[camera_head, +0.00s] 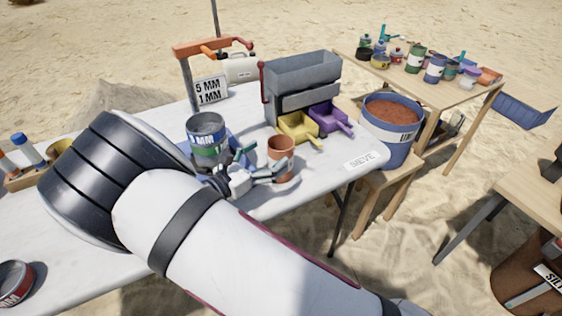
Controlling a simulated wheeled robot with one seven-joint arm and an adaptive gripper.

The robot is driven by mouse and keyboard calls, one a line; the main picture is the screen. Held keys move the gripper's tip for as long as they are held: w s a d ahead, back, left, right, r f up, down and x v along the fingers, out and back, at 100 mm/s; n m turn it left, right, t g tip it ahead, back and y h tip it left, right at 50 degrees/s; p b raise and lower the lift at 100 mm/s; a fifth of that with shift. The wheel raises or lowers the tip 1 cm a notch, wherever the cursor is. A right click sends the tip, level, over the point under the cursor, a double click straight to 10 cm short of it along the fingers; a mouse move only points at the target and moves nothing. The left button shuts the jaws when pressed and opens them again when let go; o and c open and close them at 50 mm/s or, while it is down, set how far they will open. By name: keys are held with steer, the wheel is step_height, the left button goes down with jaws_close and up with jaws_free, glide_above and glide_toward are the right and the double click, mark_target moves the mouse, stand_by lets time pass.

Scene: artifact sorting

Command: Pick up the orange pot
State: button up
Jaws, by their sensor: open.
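The orange pot (281,154) is a small terracotta-coloured cup standing upright on the white table (332,172). My gripper (276,174) is open beside the pot's lower left side, with its fingers reaching toward the pot's base. Whether a finger touches the pot, or passes behind it, I cannot tell. My white arm comes in from the bottom and hides part of the table.
A metal can (206,130) stands just left of the pot. Behind it are yellow (298,127) and purple (328,118) scoops below a grey sieve box (303,80). A blue bucket (390,130) of reddish soil stands right. The table's front edge is near the pot.

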mark_target(289, 137)
steer(key=shift+r+x, duration=0.1)
steer(key=shift+x, duration=1.35)
steer(key=shift+r+x, duration=0.15)
steer(key=shift+x, duration=1.3)
steer(key=shift+w+a, duration=0.15)
steer(key=shift+a, duration=0.05)
steer(key=c, duration=2)
